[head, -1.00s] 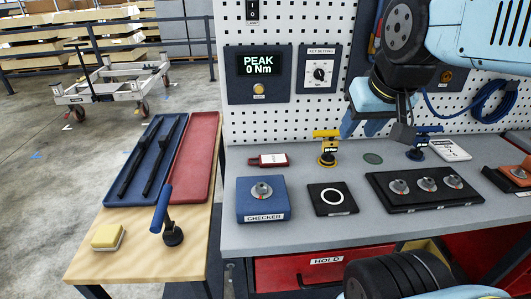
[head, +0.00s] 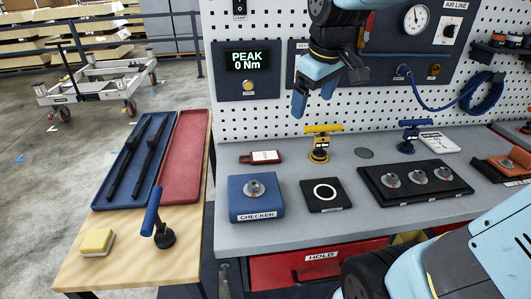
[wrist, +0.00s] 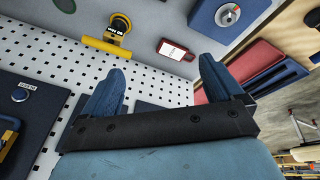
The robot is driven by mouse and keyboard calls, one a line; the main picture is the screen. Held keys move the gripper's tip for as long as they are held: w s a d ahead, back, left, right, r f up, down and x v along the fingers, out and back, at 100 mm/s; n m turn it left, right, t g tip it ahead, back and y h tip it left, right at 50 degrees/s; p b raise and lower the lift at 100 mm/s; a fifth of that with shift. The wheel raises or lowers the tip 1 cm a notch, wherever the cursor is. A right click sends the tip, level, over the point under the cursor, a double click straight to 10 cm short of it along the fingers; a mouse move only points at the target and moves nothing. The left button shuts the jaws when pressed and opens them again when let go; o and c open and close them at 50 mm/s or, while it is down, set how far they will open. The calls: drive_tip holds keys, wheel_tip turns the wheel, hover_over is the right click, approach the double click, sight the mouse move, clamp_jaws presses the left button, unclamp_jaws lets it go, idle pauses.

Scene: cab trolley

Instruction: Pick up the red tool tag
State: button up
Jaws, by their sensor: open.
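The red tool tag (head: 261,157) lies flat on the grey bench top, close to the pegboard and behind the blue checker block. It has a white label and a small tab at its left end. In the wrist view the tag (wrist: 176,50) shows beyond the fingers, above the gap between them. My gripper (head: 313,103) is open and empty, up in front of the pegboard, above and to the right of the tag. In the wrist view its two blue fingers stand apart (wrist: 165,78), and neither touches anything.
A yellow T-handled tool (head: 320,145) stands just right of the tag. The blue checker block (head: 254,209) sits in front of it. The pegboard (head: 270,120) rises close behind. A blue T-handled tool (head: 411,138) and a black three-socket block (head: 415,193) are farther right.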

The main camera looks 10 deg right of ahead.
drive_tip(key=w+a+f+n+g, duration=0.1)
drive_tip(key=w+a+f+n, duration=0.2)
drive_tip(key=w, duration=0.2)
drive_tip(key=w+a+f+n+g, duration=0.1)
drive_tip(key=w+a+f+n, duration=0.15)
drive_tip(key=w, duration=0.25)
drive_tip(key=n+g, duration=0.1)
drive_tip(key=n, duration=0.5)
hover_over(259, 156)
wheel_tip(259, 156, down, 7)
drive_tip(key=f, duration=0.8)
drive_tip(key=shift+w+f, duration=0.1)
drive_tip(key=shift+w, duration=0.1)
drive_tip(key=shift+s+d+f, duration=0.1)
drive_tip(key=shift+f, duration=2.65)
drive_tip(key=c, duration=1.1)
drive_tip(key=shift+r, duration=0.15)
drive_tip(key=shift+c, duration=0.2)
